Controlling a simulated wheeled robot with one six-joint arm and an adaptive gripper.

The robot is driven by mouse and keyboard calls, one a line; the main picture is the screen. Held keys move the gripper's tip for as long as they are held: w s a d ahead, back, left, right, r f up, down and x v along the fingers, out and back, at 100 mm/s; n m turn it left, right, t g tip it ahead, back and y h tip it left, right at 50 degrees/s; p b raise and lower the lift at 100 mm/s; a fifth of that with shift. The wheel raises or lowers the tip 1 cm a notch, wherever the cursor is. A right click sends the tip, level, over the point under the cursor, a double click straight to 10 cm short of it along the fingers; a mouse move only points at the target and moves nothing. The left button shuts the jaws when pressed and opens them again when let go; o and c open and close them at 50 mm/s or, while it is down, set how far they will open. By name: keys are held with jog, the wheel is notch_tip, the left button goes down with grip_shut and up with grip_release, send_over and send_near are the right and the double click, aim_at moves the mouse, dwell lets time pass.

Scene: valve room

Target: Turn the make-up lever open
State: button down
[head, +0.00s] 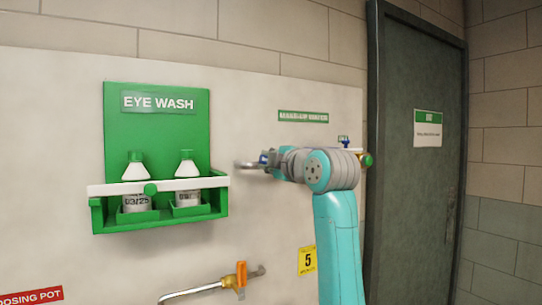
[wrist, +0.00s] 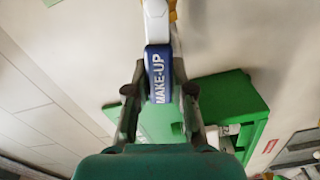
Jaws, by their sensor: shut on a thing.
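The make-up lever (wrist: 160,68) shows in the wrist view as a blue sleeve with white "MAKE-UP" lettering, running up and down the picture. My gripper (wrist: 160,92) has a finger on each side of it and is shut on it. In the head view my gripper (head: 272,159) is at the wall, below a green sign (head: 303,116) with blurred lettering. A bit of blue shows at its tip there, beside a grey pipe end (head: 245,164). My wrist and arm hide most of the valve and pipe in the head view.
A green eye wash station (head: 152,104) with two bottles (head: 188,168) stands left of my gripper. Below is a pipe with a yellow-orange valve handle (head: 241,275), near a yellow "5" tag (head: 307,261). A dark door (head: 416,170) is at the right.

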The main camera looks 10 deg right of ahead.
jog(key=shift+a+f+n, duration=0.1)
jog(key=shift+f+n, duration=0.85)
jog(key=shift+n, duration=0.55)
jog(key=c, duration=1)
grip_release()
jog(key=shift+s, duration=0.1)
jog(key=v, duration=1.2)
